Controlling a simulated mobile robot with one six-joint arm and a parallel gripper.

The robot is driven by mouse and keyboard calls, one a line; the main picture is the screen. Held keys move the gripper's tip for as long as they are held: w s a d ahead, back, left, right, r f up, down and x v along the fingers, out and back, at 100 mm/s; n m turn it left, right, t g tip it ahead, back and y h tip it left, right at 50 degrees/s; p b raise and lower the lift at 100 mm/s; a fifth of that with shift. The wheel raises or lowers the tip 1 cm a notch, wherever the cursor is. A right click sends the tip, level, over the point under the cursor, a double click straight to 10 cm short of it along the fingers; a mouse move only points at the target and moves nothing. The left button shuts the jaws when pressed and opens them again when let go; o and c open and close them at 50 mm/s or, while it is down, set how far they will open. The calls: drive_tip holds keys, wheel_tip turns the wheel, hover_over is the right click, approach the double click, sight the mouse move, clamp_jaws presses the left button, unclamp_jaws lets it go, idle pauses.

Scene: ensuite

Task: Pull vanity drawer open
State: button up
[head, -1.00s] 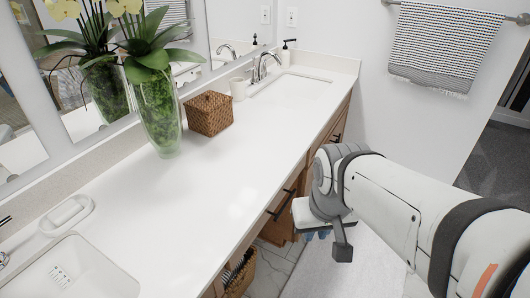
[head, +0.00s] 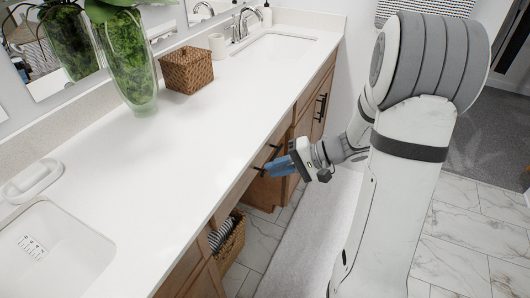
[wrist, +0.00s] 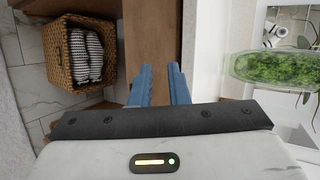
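The vanity drawer (head: 237,187) is a wooden front just under the white countertop, and it looks shut. Its black bar handle (head: 274,146) shows in the head view, partly covered by my gripper. My gripper (head: 270,165) has its blue fingers at the handle, pointing at the drawer front. In the wrist view my gripper's fingers (wrist: 161,68) are apart with a narrow gap, and the wooden front (wrist: 151,35) shows beyond them. The handle is not visible in the wrist view, so I cannot tell whether it lies between the fingers or touches them.
A wicker basket with striped towels (wrist: 85,55) sits in the open space below the drawer. The countertop (head: 205,140) holds a glass vase (head: 130,75) and a woven box (head: 187,70). A pale rug (head: 300,240) covers the floor in front.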

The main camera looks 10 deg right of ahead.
sight(272, 159)
drive_tip(key=w+d+f+m+t+b, duration=0.2)
drive_tip(key=w+d+f+m+t, duration=0.1)
drive_tip(key=w+d+f+t, duration=0.4)
drive_tip(key=shift+g+y, duration=0.3)
drive_tip(key=shift+g, duration=0.2)
drive_tip(key=x, duration=0.7)
drive_tip(key=shift+w, duration=0.55)
drive_tip(key=shift+c, duration=0.3)
clamp_jaws()
